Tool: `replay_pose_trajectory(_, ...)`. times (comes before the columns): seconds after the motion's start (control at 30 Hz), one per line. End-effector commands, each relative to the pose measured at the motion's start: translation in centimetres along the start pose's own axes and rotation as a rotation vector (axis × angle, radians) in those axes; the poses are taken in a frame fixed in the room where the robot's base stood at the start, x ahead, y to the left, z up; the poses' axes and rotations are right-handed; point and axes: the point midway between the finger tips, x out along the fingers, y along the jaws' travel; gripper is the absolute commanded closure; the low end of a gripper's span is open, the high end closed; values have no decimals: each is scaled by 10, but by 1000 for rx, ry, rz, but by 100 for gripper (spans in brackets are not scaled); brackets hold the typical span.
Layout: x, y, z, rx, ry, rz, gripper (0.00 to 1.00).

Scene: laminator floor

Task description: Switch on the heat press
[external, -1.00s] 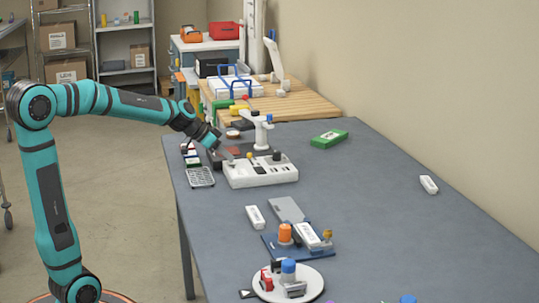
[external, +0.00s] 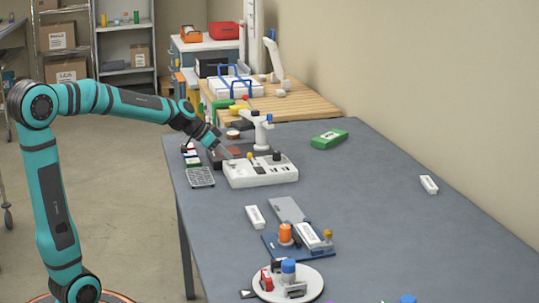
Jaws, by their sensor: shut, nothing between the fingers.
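The heat press is likely the white unit (external: 262,173) with dark switches and slots on its top, at the far left part of the grey table. A white post with a head (external: 259,130) stands just behind it. My gripper (external: 229,156) is shut and empty, tilted down at the left rear edge of the white unit. It partly covers a dark box (external: 217,160) with a reddish top. I cannot tell whether the fingertips touch the unit, nor which switch is on.
A grey keypad-like grid (external: 201,177) lies at the table's left edge. A green box (external: 329,139) lies behind right. A blue tray with parts (external: 270,246) and a round white plate (external: 262,291) are nearer. The table's (external: 380,200) right middle is mostly clear.

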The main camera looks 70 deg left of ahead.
Motion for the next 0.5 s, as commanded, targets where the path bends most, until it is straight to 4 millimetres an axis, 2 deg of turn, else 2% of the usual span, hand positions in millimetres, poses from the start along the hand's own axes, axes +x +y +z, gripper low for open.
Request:
replay_pose_trajectory(0.27,-4,0,-4,0,1,0,100)
replay_pose_trajectory(0.5,-30,-3,-31,2,2,-1,100)
